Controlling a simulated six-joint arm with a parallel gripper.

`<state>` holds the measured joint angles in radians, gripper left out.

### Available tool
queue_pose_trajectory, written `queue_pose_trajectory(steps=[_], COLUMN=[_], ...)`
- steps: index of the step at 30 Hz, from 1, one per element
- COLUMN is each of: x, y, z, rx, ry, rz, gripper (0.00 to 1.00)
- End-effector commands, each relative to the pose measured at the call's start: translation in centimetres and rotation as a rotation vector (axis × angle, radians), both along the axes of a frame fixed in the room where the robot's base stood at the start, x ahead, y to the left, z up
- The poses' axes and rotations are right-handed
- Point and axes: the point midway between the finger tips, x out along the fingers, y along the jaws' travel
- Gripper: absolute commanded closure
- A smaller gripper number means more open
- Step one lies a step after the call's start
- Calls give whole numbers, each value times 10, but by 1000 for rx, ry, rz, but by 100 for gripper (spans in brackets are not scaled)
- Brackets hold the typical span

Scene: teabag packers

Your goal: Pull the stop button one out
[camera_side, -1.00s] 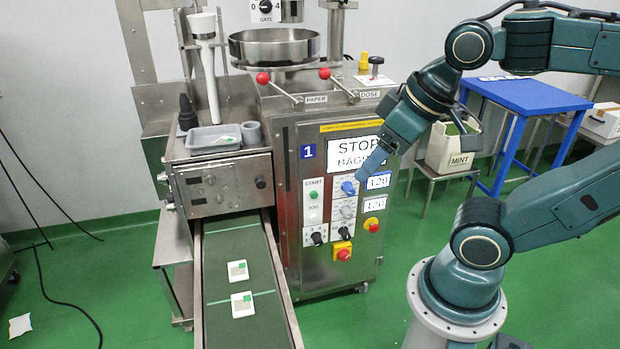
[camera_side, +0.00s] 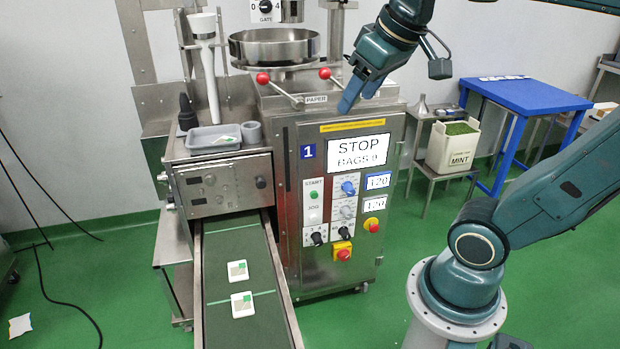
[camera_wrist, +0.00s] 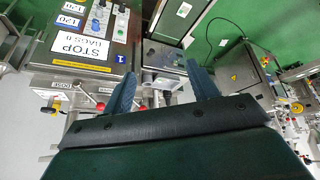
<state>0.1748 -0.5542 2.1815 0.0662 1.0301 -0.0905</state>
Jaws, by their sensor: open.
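Machine 1 (camera_side: 318,140) stands in the middle of the side view, marked with a blue 1 label. Its screen (camera_side: 357,152) reads STOP with a bags line below, and the screen shows upside down in the wrist view (camera_wrist: 82,47). I cannot tell whether either is pressed in. My gripper (camera_side: 361,97) is open and empty, in front of the machine's top edge, well above both buttons. Its two fingers also show in the wrist view (camera_wrist: 160,76).
Red-knobbed levers (camera_side: 263,78) stick out by the steel bowl (camera_side: 275,47), near my gripper. A conveyor (camera_side: 238,255) with two teabags runs forward at left. A blue table (camera_side: 525,97) and MINT bin (camera_side: 453,147) stand at right. Green floor around my base is clear.

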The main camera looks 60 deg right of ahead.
Motion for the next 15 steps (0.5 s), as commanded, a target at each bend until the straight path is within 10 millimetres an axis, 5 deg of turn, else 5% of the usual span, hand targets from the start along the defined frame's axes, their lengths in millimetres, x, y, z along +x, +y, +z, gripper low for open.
queue_pose_trajectory(steps=[6, 15], x=[39, 71], y=[-61, -165], z=[11, 13], rx=[-36, -85], ry=[25, 67], rz=[-140, -323], gripper=[41, 41])
